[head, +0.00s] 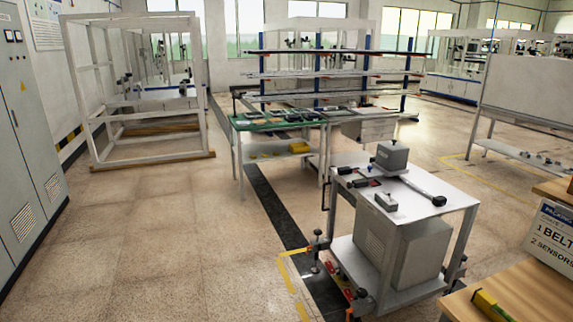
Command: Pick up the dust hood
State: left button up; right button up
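Nothing in the head view is plainly marked as the dust hood. A grey box-shaped cover (392,156) stands on the white top of a metal cart (423,208) at the right of centre, and it may be the hood, but I cannot tell for sure. A smaller pale box (386,201) and a black-ended bar (424,190) lie near it on the same top. Neither of my grippers shows in the head view.
A large grey cabinet (400,250) sits on the cart's lower shelf. A wooden bench (530,290) fills the lower right corner. A green-topped table (270,120) and a white frame (95,80) stand farther back. The floor at left centre is clear.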

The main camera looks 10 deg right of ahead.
aim_at(392, 155)
jog(key=i, duration=1.75)
jog(key=i+z, duration=0.15)
jog(key=i, duration=0.45)
jog(key=i+j+z, duration=0.15)
jog(key=i, duration=0.4)
jog(key=i+j+z, duration=0.1)
jog(key=i, duration=0.45)
jog(key=j, duration=0.1)
